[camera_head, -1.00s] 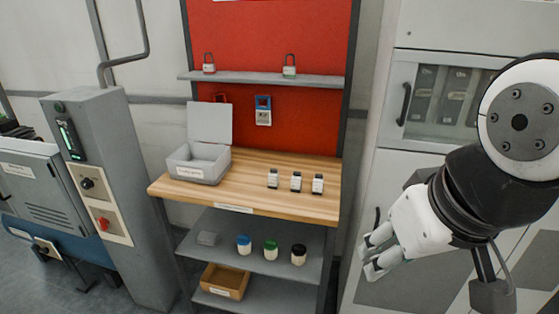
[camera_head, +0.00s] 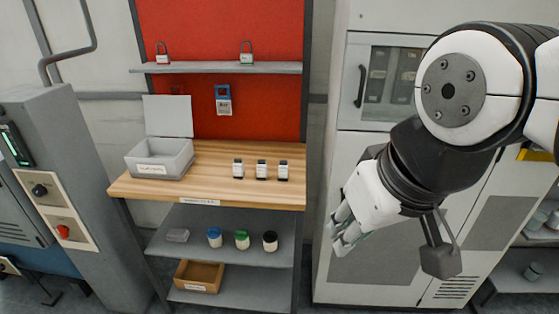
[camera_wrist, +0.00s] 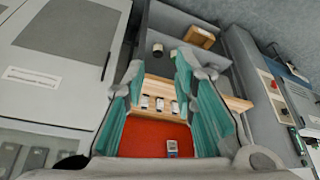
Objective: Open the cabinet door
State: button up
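The pale cabinet (camera_head: 350,180) stands right of the workbench in the head view. Its upper door has a glass window (camera_head: 388,78) and a black vertical handle (camera_head: 361,86) on the left side; this door looks shut. Lower grey-panelled doors are partly hidden by my arm. My gripper (camera_head: 340,228) is in front of the lower left part of the cabinet, below and apart from the black handle. In the wrist view my gripper (camera_wrist: 160,68) has its teal-padded fingers spread with nothing between them. A pale cabinet panel (camera_wrist: 85,95) fills the left of that view.
The wooden workbench (camera_head: 280,190) carries an open grey box (camera_head: 160,170) and several small items. Shelves below hold capped jars (camera_head: 242,240) and a wooden bin (camera_head: 200,276). A grey control pedestal (camera_head: 60,130) stands at left. Open shelving (camera_head: 530,255) shows at right.

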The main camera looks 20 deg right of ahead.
jog(key=w+a+f+m+g+y+b, duration=0.1)
jog(key=w+f+m+g+y+b, duration=0.35)
jog(key=w+f+m+y, duration=0.85)
jog(key=w+d+f+m+t+h+b, duration=0.1)
jog(key=w+d+f+m+t+b, duration=0.3)
jog(key=w+d+f+m+t, duration=0.3)
jog(key=w+d+f+m+t+h+b, duration=0.2)
jog(key=d+f+m+t+h, duration=0.25)
jog(key=d+f+m, duration=0.4)
jog(key=w+d+f+m+t+h+b, duration=0.2)
jog(key=d+f+m+t+h, duration=0.3)
jog(key=d, duration=0.7)
jog(key=shift+t+y, duration=0.45)
jog(key=shift+t, duration=0.05)
jog(key=w, duration=0.4)
jog(key=w+a, duration=0.1)
jog(key=w, duration=0.3)
jog(key=w+a, duration=0.1)
jog(key=w, duration=0.4)
jog(key=shift+w+a+f+b, duration=0.1)
jog(key=shift+a+f+b, duration=0.1)
jog(key=shift+b, duration=0.15)
grip_shut()
